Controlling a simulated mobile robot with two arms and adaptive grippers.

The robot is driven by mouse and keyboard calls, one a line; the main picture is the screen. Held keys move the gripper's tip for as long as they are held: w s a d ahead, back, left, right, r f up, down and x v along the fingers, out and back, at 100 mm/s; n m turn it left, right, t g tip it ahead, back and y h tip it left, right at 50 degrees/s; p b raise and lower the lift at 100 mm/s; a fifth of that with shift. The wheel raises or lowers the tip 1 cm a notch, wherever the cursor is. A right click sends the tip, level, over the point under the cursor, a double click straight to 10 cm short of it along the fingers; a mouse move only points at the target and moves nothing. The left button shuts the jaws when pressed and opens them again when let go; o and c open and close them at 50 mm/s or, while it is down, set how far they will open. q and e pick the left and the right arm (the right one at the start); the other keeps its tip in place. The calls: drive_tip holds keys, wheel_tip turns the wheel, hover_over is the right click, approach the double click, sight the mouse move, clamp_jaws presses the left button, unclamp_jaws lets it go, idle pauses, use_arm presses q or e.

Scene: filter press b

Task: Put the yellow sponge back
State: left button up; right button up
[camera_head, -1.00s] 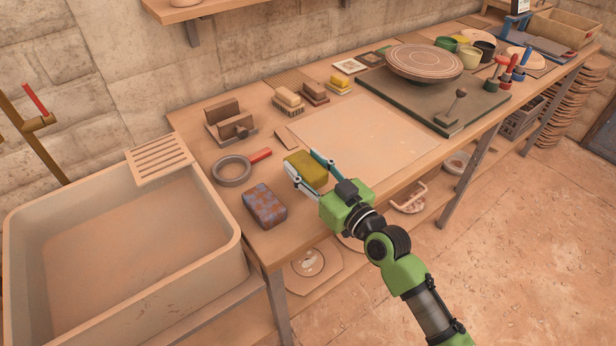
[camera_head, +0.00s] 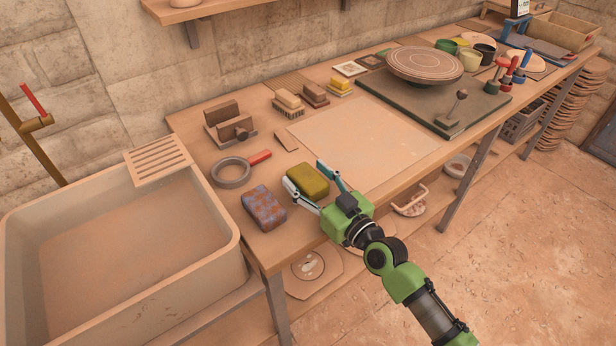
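The yellow sponge (camera_head: 307,180) lies on the wooden table (camera_head: 223,199) near its front edge, right beside a blue-and-rust patterned sponge (camera_head: 264,208). My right gripper (camera_head: 304,174) comes from the front right. Its two fingers are spread apart at the near side of the yellow sponge, one tip toward its left and one toward its right. Nothing appears clamped between them; whether a fingertip still touches the sponge I cannot tell. My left gripper is not in view.
A large basin (camera_head: 120,250) with a slatted rack (camera_head: 158,160) stands at the left. Behind the sponges lie a grey ring with a red handle (camera_head: 232,172) and several brushes and blocks. A pale board (camera_head: 365,145) to the right is bare.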

drive_tip(key=shift+r, duration=0.15)
drive_tip(key=shift+s+d, duration=0.2)
drive_tip(key=shift+s, duration=0.05)
drive_tip(key=v, duration=1.1)
drive_tip(key=shift+s+d+b, duration=0.15)
drive_tip(key=shift+b, duration=0.25)
